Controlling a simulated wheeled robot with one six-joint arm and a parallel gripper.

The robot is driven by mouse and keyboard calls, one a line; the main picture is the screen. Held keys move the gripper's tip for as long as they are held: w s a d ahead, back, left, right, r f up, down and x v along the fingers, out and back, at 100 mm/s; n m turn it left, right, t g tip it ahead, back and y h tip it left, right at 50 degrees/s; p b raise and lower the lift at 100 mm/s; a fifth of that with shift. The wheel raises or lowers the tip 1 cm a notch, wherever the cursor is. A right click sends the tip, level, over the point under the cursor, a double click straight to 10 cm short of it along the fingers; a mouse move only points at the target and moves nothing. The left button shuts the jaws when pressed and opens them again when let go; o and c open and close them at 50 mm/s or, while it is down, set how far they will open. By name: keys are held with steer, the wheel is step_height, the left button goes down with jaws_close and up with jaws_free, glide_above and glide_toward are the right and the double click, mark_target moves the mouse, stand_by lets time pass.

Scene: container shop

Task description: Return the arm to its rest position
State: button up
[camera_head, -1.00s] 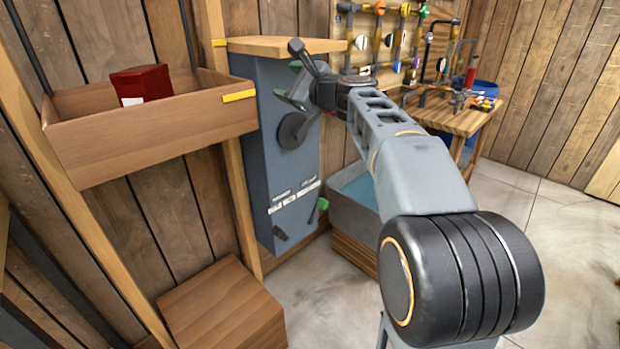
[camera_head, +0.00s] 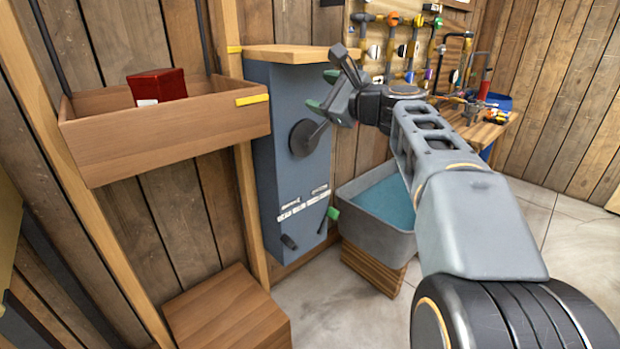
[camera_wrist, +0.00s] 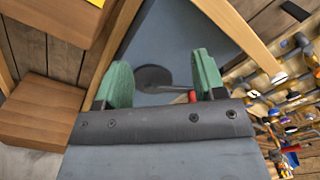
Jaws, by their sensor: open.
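My gripper (camera_head: 322,90) is at the end of my raised arm, in front of the upper part of a blue-grey cabinet (camera_head: 285,180). In the wrist view its two green fingertips (camera_wrist: 160,85) stand wide apart with nothing held between them. Behind the gap is a dark round disc with a lever (camera_wrist: 155,78) on the cabinet face; the disc also shows in the head view (camera_head: 303,138), just below and left of the gripper. A small red tip (camera_wrist: 192,96) shows beside the right finger. Whether the fingers touch the lever I cannot tell.
A wooden wall box (camera_head: 170,145) holds a red box (camera_head: 157,86) at the left. A wooden block (camera_head: 228,312) stands on the floor below. A grey basin of water (camera_head: 350,205) sits right of the cabinet. A tool-covered workbench (camera_head: 500,130) stands behind my arm.

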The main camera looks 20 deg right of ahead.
steer(key=s+a+f+n+g+h+p, duration=0.1)
steer(key=s+f+n+g+p, duration=0.15)
steer(key=f+n, duration=0.35)
steer(key=s+f+n+g+h+p, duration=0.1)
steer(key=s+f+n+g+h, duration=0.2)
steer(key=f, duration=0.6)
steer(key=s+a+f+n+g+h+p, duration=0.1)
steer(key=s+a+n+g+p, duration=0.1)
steer(key=s+n+p, duration=0.4)
steer(key=s+a+f+n+g+h+p, duration=0.1)
steer(key=s+n+g+p, duration=0.4)
steer(key=s, duration=0.6)
steer(key=shift+a+n+h+p, duration=0.8)
steer(key=shift+n+p, duration=0.3)
steer(key=shift+p, duration=0.4)
